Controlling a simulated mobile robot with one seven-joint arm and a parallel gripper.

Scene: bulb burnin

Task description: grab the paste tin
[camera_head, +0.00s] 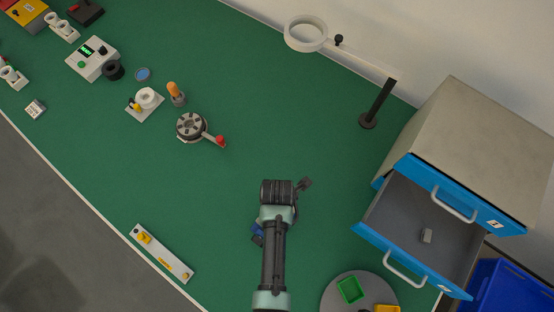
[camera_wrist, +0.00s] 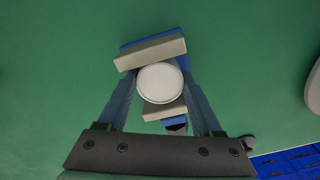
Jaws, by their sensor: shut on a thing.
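The paste tin (camera_wrist: 160,83) shows in the wrist view as a plain white round top, seen from above. In the head view my gripper (camera_head: 281,211) is over the green bench, left of the open drawer. My own wrist hides the tin there. I cannot tell whether the tin touches the bench.
A cabinet (camera_head: 473,128) with an open drawer (camera_head: 400,215) stands at right. A grey turntable (camera_head: 335,293) with green and yellow bins is at front right. A ring magnifier (camera_head: 305,34) and dark post (camera_head: 378,104) are behind.

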